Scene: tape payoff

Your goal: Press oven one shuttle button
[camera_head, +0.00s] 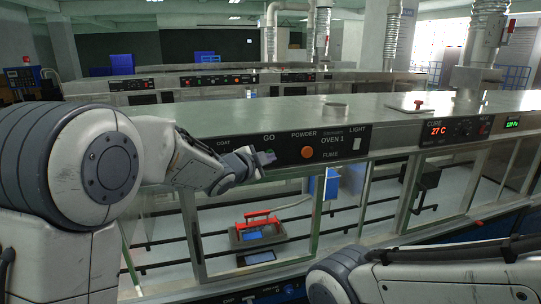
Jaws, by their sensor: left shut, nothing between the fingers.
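Oven one's control panel (342,144) runs along the front edge of the machine top, with the labels COAT, GO, POWDER, FUME, OVEN 1 and LIGHT. My left gripper (268,157) is shut and empty, with its fingertips at the panel just under the GO label. A small greenish part shows by the fingertips; the button there is mostly hidden, and I cannot tell whether the tips touch it. An orange knob (307,152) sits right of the gripper under POWDER. A white light switch (357,143) is further right. My right arm crosses the lower right; its gripper is out of view.
Behind the glass below the panel, a tray with a red handle (257,222) sits on dark rails. The metal top (230,118) is mostly clear, with ducts at the back right.

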